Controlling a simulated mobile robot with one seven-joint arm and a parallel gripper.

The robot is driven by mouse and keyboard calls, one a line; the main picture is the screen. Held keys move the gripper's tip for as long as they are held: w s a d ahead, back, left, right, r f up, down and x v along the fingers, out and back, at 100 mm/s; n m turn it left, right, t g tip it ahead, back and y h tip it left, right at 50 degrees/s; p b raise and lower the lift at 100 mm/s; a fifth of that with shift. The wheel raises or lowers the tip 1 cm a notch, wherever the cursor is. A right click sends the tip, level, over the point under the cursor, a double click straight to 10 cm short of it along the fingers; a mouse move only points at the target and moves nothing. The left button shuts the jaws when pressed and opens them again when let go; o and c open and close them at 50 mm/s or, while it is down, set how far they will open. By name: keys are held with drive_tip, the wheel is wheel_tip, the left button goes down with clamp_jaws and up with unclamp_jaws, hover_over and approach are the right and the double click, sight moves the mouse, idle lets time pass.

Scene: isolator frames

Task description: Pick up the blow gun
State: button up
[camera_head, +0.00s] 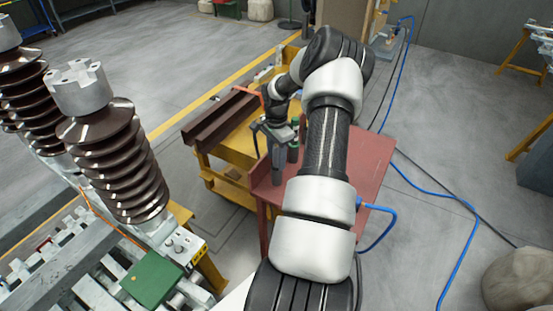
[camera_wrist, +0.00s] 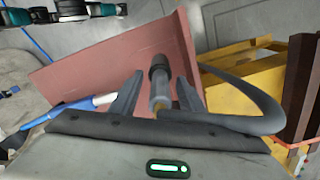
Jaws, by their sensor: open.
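My gripper (camera_head: 278,172) hangs fingers down over the red table in the head view. In the wrist view its two dark fingers (camera_wrist: 159,80) are apart. A grey cylinder with a black end (camera_wrist: 159,78) shows between them, not visibly clamped; I cannot tell whether it is part of the blow gun. A blue and white tool-like piece (camera_wrist: 72,112) shows left of the fingers, partly hidden behind the gripper body. It may be the blow gun, but I cannot tell for sure. A thick black curved hose (camera_wrist: 262,92) shows on the right.
The red table (camera_head: 367,165) is mostly bare right of my arm. A yellow cart (camera_head: 233,150) carrying a brown beam (camera_head: 222,118) stands beside it. Ribbed brown insulators (camera_head: 118,165) stand left. A blue hose (camera_head: 440,190) lies on the floor.

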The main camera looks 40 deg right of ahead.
clamp_jaws()
